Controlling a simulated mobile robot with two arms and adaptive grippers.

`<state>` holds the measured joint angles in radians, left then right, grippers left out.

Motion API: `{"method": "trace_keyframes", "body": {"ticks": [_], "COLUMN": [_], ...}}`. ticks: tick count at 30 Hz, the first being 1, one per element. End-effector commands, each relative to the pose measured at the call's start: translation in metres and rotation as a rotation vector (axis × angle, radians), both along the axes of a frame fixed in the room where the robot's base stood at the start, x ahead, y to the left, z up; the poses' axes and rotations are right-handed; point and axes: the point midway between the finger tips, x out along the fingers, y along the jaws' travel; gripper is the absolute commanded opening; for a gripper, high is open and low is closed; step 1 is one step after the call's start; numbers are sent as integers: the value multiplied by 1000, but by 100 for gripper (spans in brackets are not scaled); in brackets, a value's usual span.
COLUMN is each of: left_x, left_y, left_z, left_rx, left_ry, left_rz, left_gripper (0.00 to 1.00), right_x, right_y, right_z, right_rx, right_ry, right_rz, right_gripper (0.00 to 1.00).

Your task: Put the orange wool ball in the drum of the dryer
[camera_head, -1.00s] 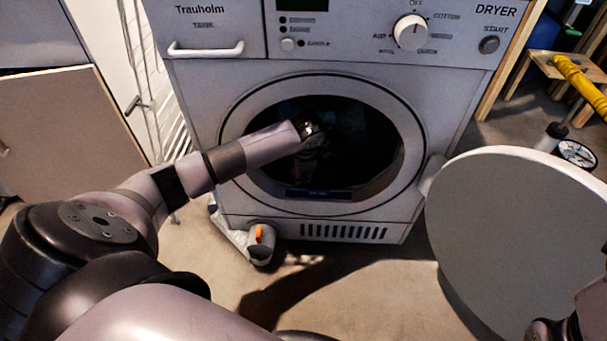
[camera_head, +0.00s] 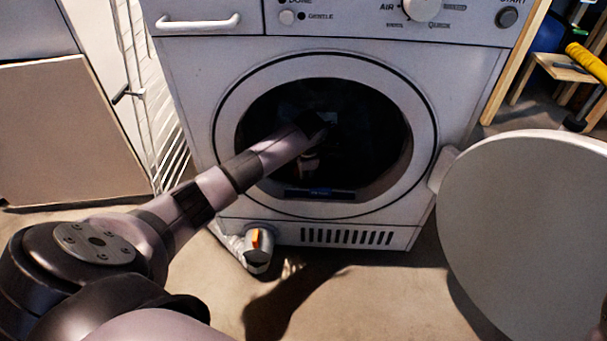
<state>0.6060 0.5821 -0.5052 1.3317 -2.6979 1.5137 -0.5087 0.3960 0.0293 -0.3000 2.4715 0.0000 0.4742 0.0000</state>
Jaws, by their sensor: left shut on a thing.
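The white dryer (camera_head: 460,100) stands ahead with its round door (camera_head: 530,220) swung open to the right. The dark drum (camera_head: 375,135) is open toward me. My left arm reaches in from the left, and my left gripper (camera_head: 311,160) is inside the drum opening, pointing into the shadow. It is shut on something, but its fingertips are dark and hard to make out. The orange wool ball cannot be made out in this view; the gripper and the dark drum hide what is held. My right gripper is not in view.
A grey object with an orange part (camera_head: 258,250) lies on the floor against the dryer's lower front. A white wire rack (camera_head: 160,120) and a cabinet panel (camera_head: 70,130) are on the left. A wooden stool (camera_head: 565,68) stands at the back right.

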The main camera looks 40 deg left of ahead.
Motion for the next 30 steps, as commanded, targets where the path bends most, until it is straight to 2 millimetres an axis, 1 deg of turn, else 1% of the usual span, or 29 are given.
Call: {"method": "trace_keyframes", "body": {"ticks": [7,13,14,23,30], "left_x": [0,0,0,0,0], "left_y": [0,0,0,0,0], "left_z": [1,-5,-5,-5,-5], "left_rx": [0,1,0,0,0], "left_ry": [0,1,0,0,0], "left_rz": [0,0,0,0,0], "left_gripper": [9,9,40,59,59], "right_x": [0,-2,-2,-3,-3], "right_y": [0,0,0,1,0], "right_z": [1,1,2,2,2], "right_rx": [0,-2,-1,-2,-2], "right_ry": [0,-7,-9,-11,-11], "right_rz": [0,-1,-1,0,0], "right_gripper": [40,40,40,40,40]}}
